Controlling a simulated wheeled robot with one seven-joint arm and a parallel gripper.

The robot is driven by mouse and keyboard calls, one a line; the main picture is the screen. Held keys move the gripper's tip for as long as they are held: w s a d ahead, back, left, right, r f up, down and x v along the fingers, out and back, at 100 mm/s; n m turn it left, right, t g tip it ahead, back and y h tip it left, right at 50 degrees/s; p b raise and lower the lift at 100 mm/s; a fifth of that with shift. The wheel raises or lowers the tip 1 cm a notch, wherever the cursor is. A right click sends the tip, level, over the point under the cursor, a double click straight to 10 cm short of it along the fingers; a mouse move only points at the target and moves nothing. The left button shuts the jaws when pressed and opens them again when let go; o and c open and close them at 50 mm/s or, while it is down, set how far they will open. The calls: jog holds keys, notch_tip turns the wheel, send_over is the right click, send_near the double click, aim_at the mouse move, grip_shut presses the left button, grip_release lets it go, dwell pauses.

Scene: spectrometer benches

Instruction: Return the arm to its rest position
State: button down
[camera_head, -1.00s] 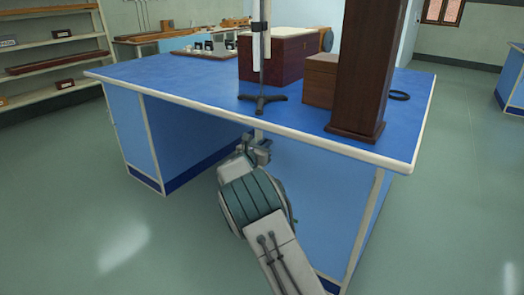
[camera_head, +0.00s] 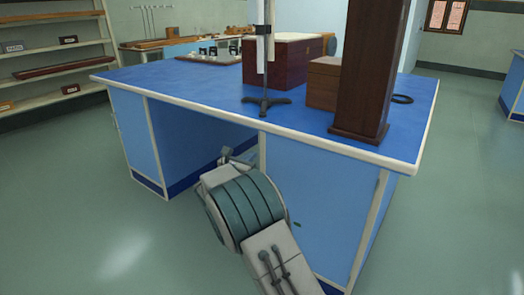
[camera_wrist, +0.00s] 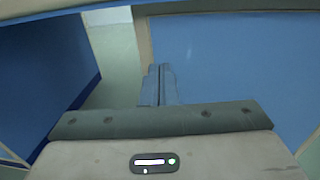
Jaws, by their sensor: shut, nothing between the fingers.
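My arm (camera_head: 245,210) reaches up from the bottom of the head view, in front of the blue bench. My gripper (camera_wrist: 159,85) shows in the wrist view with its two grey fingers together and nothing between them. The fingers point toward the gap between the blue bench panels, with pale floor beyond. In the head view the gripper end is small and partly hidden behind my wrist, below the bench's front edge.
The blue-topped bench (camera_head: 190,85) stands just ahead, its pale front edge above my arm. On it stand a metal stand (camera_head: 266,100), a dark red box (camera_head: 290,62), a brown box (camera_head: 323,85) and a tall dark wooden column (camera_head: 366,70). Open floor (camera_head: 80,220) lies left.

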jog(key=s+d+r+n+g+y+p, duration=0.1)
jog(key=s+d+r+n+y+p, duration=0.2)
jog(key=r+n+p, duration=0.4)
jog(key=s+d+r+n+g+y+p, duration=0.1)
jog(key=s+d+r+n+y+p, duration=0.2)
jog(key=r+n, duration=0.5)
jog(key=s+d+r+n+g+y+p, duration=0.1)
jog(key=s+d+r+n+y+p, duration=0.15)
jog(key=r+n+y+p, duration=0.4)
jog(key=s+d+r+n+g+h+p, duration=0.1)
jog(key=s+d+r+n+g+p, duration=0.2)
jog(key=s, duration=0.9)
jog(key=s+d+r+n+g+h+p, duration=0.2)
jog(key=s+d+r+n+g+p, duration=0.1)
jog(key=s+d+n+p, duration=0.4)
jog(key=s+d+r+n+g+h+p, duration=0.1)
jog(key=s+d+r+n+g+p, duration=0.3)
jog(key=s+n, duration=0.5)
jog(key=s+d+p, duration=0.1)
jog(key=s+p, duration=0.1)
jog(key=s, duration=0.6)
jog(key=shift+s+d+r+n+p, duration=0.2)
jog(key=shift+r+n+p, duration=0.15)
jog(key=shift+p, duration=0.05)
